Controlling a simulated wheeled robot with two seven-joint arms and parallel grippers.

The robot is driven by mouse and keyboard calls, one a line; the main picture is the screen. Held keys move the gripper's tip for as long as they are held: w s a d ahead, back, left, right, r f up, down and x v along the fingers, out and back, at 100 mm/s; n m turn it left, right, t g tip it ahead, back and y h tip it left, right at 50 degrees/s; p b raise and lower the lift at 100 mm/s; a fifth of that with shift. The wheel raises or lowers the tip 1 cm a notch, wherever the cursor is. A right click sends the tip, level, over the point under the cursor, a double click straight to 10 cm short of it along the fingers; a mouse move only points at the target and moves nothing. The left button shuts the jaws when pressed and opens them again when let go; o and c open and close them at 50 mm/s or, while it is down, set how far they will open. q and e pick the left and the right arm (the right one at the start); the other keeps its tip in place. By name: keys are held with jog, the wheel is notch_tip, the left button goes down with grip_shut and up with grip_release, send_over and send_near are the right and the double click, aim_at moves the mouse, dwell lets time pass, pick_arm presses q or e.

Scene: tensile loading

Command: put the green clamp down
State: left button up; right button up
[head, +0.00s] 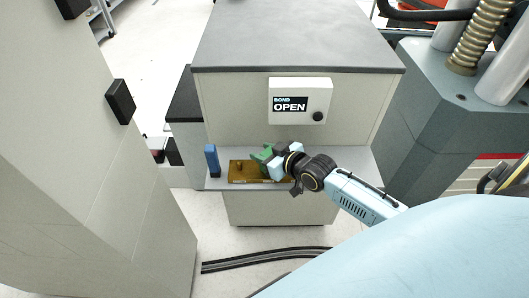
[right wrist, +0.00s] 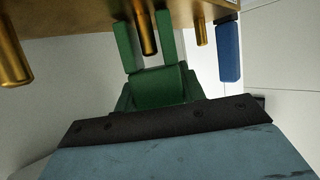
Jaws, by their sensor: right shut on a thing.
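The green clamp (head: 262,155) is at the shelf on the front of the grey cabinet, above a brass-coloured plate (head: 240,173). My right gripper (head: 276,160) is shut on it, coming in from the right. In the right wrist view the clamp (right wrist: 158,86) shows two prongs, one on each side of a brass peg (right wrist: 147,32); I cannot tell whether they touch it. The fingertips are largely hidden there. My left gripper is not in view.
A blue block (head: 212,160) stands upright at the shelf's left end and also shows in the right wrist view (right wrist: 229,52). Other brass pegs (right wrist: 12,60) flank the clamp. A white panel (head: 300,101) above the shelf reads "BOND OPEN". A grey machine (head: 430,130) stands at right.

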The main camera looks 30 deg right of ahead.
jog(key=shift+f, duration=0.15)
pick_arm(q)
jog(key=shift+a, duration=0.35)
pick_arm(e)
jog(key=o, duration=1.1)
jog(key=shift+s+d+r, duration=0.1)
jog(key=shift+s+r, duration=0.15)
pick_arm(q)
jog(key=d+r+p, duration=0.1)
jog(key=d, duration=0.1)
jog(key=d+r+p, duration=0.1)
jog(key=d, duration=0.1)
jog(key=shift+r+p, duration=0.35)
pick_arm(e)
jog(key=v, duration=1.1)
jog(key=shift+s+r, duration=0.15)
jog(key=shift+s, duration=0.05)
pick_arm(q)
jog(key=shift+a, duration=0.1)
